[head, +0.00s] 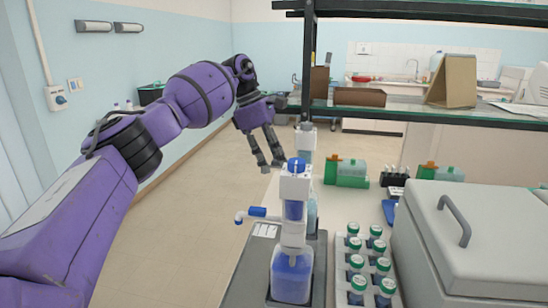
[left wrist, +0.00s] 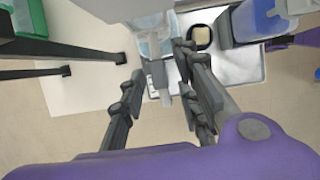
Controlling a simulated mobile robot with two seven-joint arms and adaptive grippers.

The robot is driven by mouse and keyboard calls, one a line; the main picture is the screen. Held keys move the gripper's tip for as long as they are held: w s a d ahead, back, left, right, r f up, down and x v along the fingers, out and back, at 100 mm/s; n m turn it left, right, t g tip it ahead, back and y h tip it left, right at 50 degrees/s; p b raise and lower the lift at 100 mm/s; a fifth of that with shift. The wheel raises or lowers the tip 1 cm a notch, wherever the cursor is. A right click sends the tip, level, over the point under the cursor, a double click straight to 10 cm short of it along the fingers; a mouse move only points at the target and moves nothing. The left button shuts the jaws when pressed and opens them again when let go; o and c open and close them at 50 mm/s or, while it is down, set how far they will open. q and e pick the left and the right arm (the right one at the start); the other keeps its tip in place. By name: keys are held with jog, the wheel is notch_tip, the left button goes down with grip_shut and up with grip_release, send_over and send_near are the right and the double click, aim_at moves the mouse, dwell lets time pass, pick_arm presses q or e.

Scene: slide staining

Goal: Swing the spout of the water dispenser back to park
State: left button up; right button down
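Two pump dispensers stand at the bench's left edge in the head view. The front dispenser (head: 293,210) has a blue cap and blue liquid, and its blue-tipped spout (head: 255,214) points left. The rear dispenser (head: 306,142) is whitish and partly hidden behind the front one. No label tells me which holds water. My left gripper (head: 268,162) hangs in the air left of the rear dispenser, open and empty. My right gripper is out of view.
A rack of green-capped bottles (head: 366,265) and a large grey lidded box (head: 470,240) stand right of the front dispenser. A pale tray (left wrist: 232,66) lies near the dispensers. A dark shelf post (head: 308,60) rises behind. Open floor lies left of the bench.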

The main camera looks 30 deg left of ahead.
pick_arm(q)
jog(key=v, duration=1.2)
dwell(0.6)
